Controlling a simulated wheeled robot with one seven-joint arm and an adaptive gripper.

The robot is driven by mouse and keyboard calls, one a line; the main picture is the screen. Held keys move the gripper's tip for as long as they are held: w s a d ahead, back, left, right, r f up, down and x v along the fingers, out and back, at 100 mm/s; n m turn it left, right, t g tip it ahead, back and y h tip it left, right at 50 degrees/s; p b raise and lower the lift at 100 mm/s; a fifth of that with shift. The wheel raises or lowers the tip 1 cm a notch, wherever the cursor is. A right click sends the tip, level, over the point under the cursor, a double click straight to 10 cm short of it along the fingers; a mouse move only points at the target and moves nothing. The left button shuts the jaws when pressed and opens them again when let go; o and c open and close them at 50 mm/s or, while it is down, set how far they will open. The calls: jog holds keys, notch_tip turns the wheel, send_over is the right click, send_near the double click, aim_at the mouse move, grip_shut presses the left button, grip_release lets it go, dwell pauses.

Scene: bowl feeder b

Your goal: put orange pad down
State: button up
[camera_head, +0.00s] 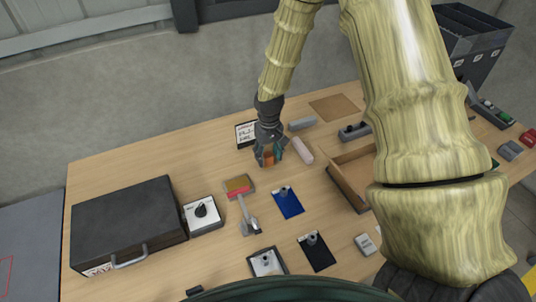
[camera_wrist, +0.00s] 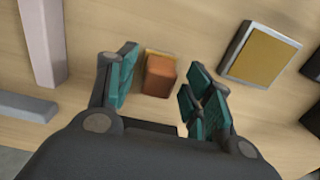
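The orange pad (camera_wrist: 160,76) is a small orange-brown block with a lighter yellowish edge at its far side. It lies between the fingers of my gripper (camera_wrist: 163,88) in the wrist view. Gaps of bare table show between the block and the fingers on both sides, so my gripper looks open around it. In the head view my gripper (camera_head: 269,158) points down low over the back middle of the table, with orange (camera_head: 268,159) showing between its fingers. The pad appears to rest on the table; its underside is hidden.
A grey-framed yellow pad (camera_wrist: 262,54) lies to the right in the wrist view. A pale pink bar (camera_head: 302,150) and grey bar (camera_head: 301,123) lie close right of my gripper. A wooden tray (camera_head: 347,187), black case (camera_head: 128,222) and blue plate (camera_head: 288,203) surround the area.

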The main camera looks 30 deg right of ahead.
aim_at(269, 155)
jog(key=shift+r, duration=0.15)
notch_tip(269, 155, up, 12)
jog(key=b, duration=0.3)
dwell(0.6)
jog(key=shift+w, duration=0.1)
dwell(0.3)
